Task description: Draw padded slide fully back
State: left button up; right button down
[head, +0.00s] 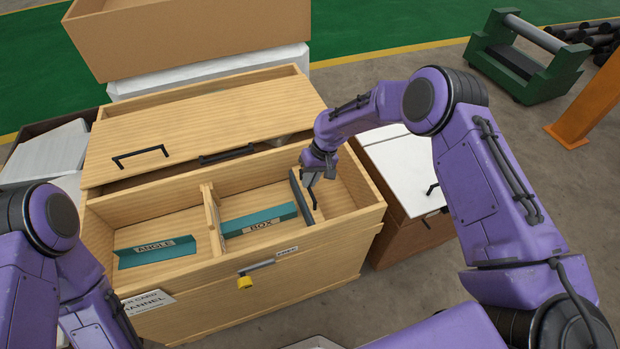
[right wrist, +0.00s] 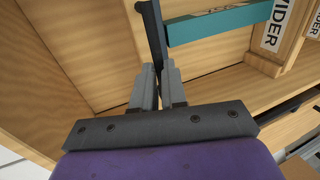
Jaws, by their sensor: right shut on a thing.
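The padded slide appears to be the dark grey bar (head: 300,199) standing in the right part of the open wooden box (head: 230,268). It runs front to back near the right compartment. My right gripper (head: 311,183) reaches down into the box at this bar. In the right wrist view, the gripper's grey fingers (right wrist: 159,84) are closed on the dark bar (right wrist: 149,28). The fingers hide part of it. My left arm shows at the lower left, but its gripper is out of view.
Teal strips marked ANGLE (head: 157,252) and BOX (head: 258,219) lie left of the bar, with a wooden divider (head: 213,222) between them. A wooden lid panel (head: 210,125) covers the back. A yellow padlock (head: 245,282) hangs in front. A white-topped cabinet (head: 402,172) stands close right.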

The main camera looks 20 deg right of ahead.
jog(key=d, duration=1.2)
jog(key=shift+w+b, duration=0.3)
jog(key=shift+b, duration=0.15)
jog(key=shift+d+r, duration=0.1)
jog(key=shift+d, duration=0.05)
jog(key=c, duration=1.2)
grip_release()
jog(key=shift+o, duration=0.2)
jog(key=shift+s, duration=0.1)
